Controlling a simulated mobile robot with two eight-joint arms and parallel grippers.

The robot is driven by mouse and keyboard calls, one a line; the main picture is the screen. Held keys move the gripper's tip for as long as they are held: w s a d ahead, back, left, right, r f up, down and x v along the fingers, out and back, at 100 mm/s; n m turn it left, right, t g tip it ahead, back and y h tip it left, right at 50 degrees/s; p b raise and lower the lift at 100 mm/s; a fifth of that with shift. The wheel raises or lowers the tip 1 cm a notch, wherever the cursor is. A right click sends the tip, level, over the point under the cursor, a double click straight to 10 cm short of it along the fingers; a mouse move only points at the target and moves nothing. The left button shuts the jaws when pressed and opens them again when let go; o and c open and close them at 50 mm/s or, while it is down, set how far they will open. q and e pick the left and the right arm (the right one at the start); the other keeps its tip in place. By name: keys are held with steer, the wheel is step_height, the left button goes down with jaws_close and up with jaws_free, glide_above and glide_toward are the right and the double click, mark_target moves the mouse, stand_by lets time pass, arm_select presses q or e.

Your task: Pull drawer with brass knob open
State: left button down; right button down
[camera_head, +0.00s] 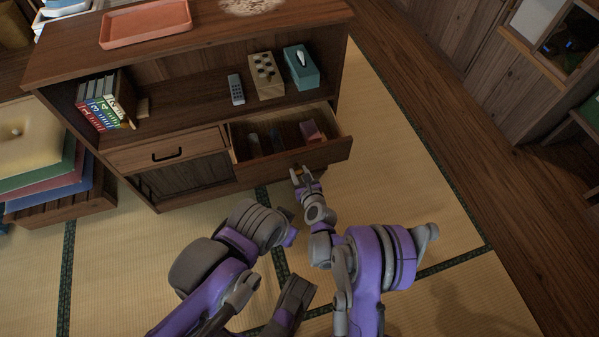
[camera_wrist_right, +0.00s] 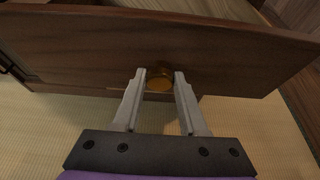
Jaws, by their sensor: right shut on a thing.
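The drawer (camera_head: 340,151) at the right of the wooden cabinet stands pulled out, with several small items inside, one of them pink (camera_head: 311,131). Its brown front fills much of the right wrist view (camera_wrist_right: 80,45). The round brass knob (camera_wrist_right: 160,80) sits between the two fingers of my right gripper (camera_wrist_right: 160,88). In the head view my right gripper (camera_head: 300,174) is at the drawer front and hides the knob; it is shut on the knob. My left arm is low in the head view, folded over the mat; I cannot make out its fingertips clearly.
The left drawer with a black handle (camera_head: 167,156) is closed. The shelf above holds books (camera_head: 104,103), a remote (camera_head: 236,89), a wooden block with pegs (camera_head: 266,75) and a teal tissue box (camera_head: 301,67). Cushions (camera_head: 38,150) are stacked at left. Tatami floor (camera_head: 400,180) at right is clear.

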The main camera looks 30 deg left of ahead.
steer(key=shift+c, duration=2.4)
jaws_free()
steer(key=p+v, duration=0.1)
steer(key=v, duration=0.9)
steer(key=shift+s+d+r, duration=0.2)
steer(key=shift+s+d, duration=0.05)
